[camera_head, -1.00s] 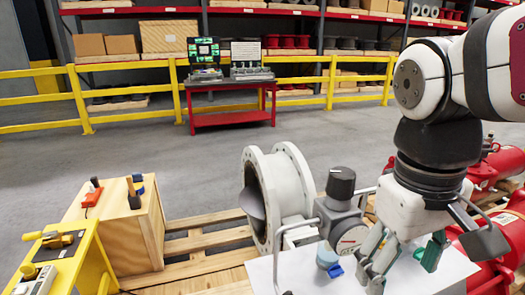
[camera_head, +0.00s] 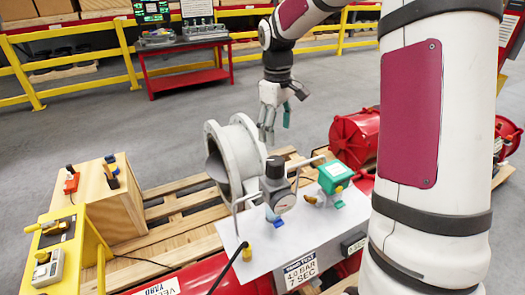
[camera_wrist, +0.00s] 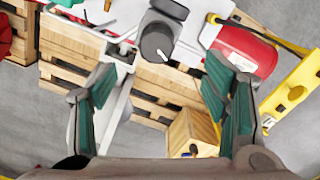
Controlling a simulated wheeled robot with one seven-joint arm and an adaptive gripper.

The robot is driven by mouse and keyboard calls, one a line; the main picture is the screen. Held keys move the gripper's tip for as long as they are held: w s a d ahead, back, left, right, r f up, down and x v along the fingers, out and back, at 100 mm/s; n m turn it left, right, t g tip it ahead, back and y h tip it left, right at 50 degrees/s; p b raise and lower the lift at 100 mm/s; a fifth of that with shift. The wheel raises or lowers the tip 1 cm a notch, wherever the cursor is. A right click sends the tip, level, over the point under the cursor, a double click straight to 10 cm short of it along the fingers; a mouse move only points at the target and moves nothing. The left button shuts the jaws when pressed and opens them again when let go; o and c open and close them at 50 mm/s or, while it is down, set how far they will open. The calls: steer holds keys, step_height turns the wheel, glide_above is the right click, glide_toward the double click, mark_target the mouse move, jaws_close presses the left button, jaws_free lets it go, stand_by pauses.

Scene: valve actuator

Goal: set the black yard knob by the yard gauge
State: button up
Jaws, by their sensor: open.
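The black knob (camera_head: 275,167) sits on top of a grey regulator in the head view. It also shows in the wrist view (camera_wrist: 157,42), with a white mark on it. The round yard gauge (camera_head: 284,203) is on the regulator's front, just below the knob; its needle is too small to read. My gripper (camera_head: 268,122) is open and empty, hanging above and behind the knob, near the white flanged pipe (camera_head: 240,155). In the wrist view, its green-padded fingers (camera_wrist: 160,88) are spread wide, with the knob beyond them, apart from both.
A placard (camera_head: 300,271) reads 4.0 BAR, 7 SEC. A green-bodied device (camera_head: 334,175) stands right of the regulator on the white panel. Metal handles flank the regulator. A wooden box (camera_head: 100,200) and yellow stand (camera_head: 62,255) are left; red cylinders (camera_head: 356,137) are right.

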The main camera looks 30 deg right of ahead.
mark_target(276, 160)
steer(key=f+p, duration=0.1)
steer(key=f, duration=0.8)
steer(key=f+p, duration=0.1)
steer(key=f, duration=0.3)
steer(key=shift+w+d+f+p, duration=0.25)
steer(key=shift+w+f+p, duration=0.05)
steer(key=shift+w+f, duration=0.1)
steer(key=c, duration=1.2)
